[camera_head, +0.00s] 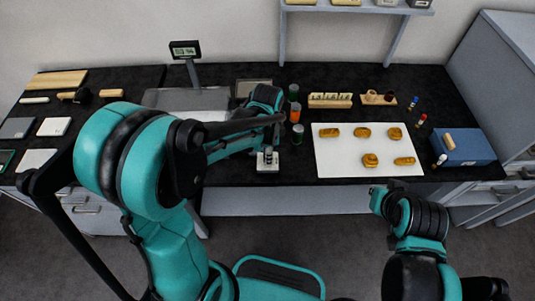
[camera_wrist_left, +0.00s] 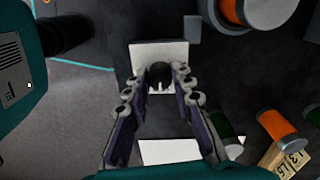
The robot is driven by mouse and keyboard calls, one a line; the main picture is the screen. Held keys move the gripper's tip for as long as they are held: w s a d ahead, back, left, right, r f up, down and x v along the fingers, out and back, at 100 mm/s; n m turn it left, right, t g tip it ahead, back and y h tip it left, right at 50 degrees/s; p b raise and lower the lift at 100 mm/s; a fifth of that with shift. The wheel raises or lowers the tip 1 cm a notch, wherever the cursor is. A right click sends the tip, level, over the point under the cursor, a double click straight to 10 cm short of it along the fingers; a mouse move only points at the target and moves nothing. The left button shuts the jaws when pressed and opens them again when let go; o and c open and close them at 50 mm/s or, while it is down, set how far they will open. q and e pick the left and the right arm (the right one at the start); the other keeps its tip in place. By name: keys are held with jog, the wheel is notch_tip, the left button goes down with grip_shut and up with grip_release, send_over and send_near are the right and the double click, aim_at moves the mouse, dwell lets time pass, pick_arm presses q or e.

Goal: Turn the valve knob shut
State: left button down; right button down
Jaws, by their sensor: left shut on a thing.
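The valve has a white square base (camera_head: 267,168) at the front edge of the dark counter, left of the white board. In the left wrist view its black round knob (camera_wrist_left: 160,74) stands on the white base (camera_wrist_left: 147,52). My left gripper (camera_head: 268,151) is over the valve. In the left wrist view the left gripper's fingers (camera_wrist_left: 160,88) are on both sides of the knob and shut on it. The knob's sides are partly hidden by the fingers.
Several capped jars (camera_head: 295,112) stand just right of my left gripper. A white board (camera_head: 340,160) with several golden pieces lies further right, beside a blue box (camera_head: 465,150). A display on a stand (camera_head: 185,50) rises behind a grey plate.

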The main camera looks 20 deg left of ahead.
pick_arm(q)
jog(key=shift+n, duration=0.3)
jog(key=n, duration=0.3)
jog(key=shift+n, duration=0.3)
jog(key=n, duration=0.4)
jog(key=shift+n, duration=0.3)
jog(key=n, duration=0.9)
jog(key=c, duration=1.3)
grip_release()
